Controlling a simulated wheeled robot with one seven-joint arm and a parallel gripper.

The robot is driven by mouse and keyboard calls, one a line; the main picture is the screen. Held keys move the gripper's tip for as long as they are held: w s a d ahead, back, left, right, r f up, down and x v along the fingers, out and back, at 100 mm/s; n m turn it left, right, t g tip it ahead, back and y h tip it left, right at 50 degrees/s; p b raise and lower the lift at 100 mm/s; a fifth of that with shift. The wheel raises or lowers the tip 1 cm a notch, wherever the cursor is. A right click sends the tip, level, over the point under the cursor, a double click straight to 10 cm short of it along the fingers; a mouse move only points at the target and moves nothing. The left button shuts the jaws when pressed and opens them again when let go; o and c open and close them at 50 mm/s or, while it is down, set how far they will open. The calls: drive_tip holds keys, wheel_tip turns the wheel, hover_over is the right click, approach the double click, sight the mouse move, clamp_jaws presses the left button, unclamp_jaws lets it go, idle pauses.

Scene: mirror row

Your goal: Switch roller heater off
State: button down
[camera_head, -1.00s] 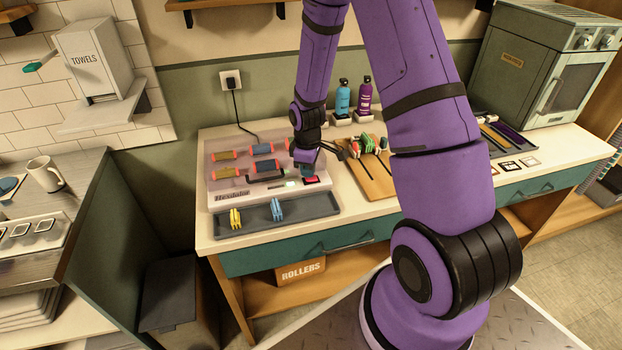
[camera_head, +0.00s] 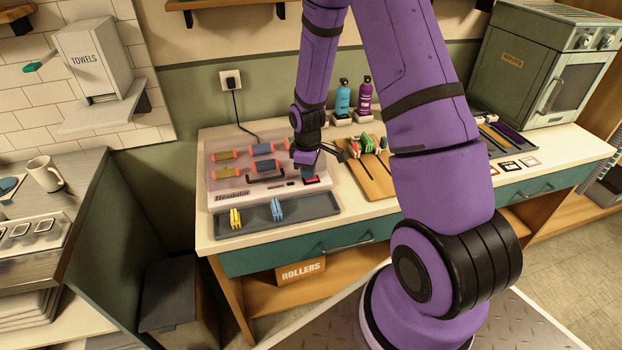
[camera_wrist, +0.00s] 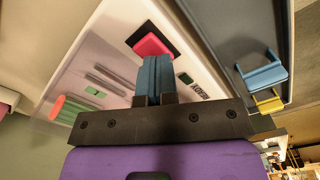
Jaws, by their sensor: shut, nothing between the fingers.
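The roller heater (camera_head: 222,192) is a pale box on the counter with coloured rollers under a clear cover and a dark handle (camera_head: 265,177). Its red switch (camera_head: 312,181) sits in a black surround at the front right; it also shows in the wrist view (camera_wrist: 152,43). My gripper (camera_head: 308,172) is shut and empty, pointing down at the switch. In the wrist view its blue fingers (camera_wrist: 153,72) end right by the switch; I cannot tell whether they touch it. The small indicator beside the word READY (camera_wrist: 185,78) looks dark green, unlit.
A grey tray (camera_head: 255,221) with yellow and blue clips lies in front of the heater. A wooden board (camera_head: 372,186) with tools is to its right. Two bottles (camera_head: 343,98) stand behind. The heater's cord runs to a wall socket (camera_head: 230,80).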

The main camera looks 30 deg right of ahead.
drive_tip(key=shift+r, duration=3.3)
drive_tip(key=shift+r, duration=0.1)
drive_tip(key=s+a+r+m+t, duration=0.15)
drive_tip(key=s+r, duration=0.25)
drive_tip(key=r, duration=0.6)
drive_tip(key=s+a+r+m+t, duration=0.1)
drive_tip(key=s+a+r+m, duration=0.25)
drive_tip(key=r, duration=0.75)
drive_tip(key=s+a+r+m+t, duration=0.1)
drive_tip(key=s+r, duration=0.4)
drive_tip(key=s, duration=0.4)
drive_tip(key=s+a+r+m+t, duration=0.1)
drive_tip(key=s+a+r+m, duration=0.1)
drive_tip(key=s+r, duration=0.4)
drive_tip(key=s, duration=0.3)
drive_tip(key=shift+a+t, duration=0.25)
drive_tip(key=shift+t, duration=0.1)
drive_tip(key=shift+m, duration=0.3)
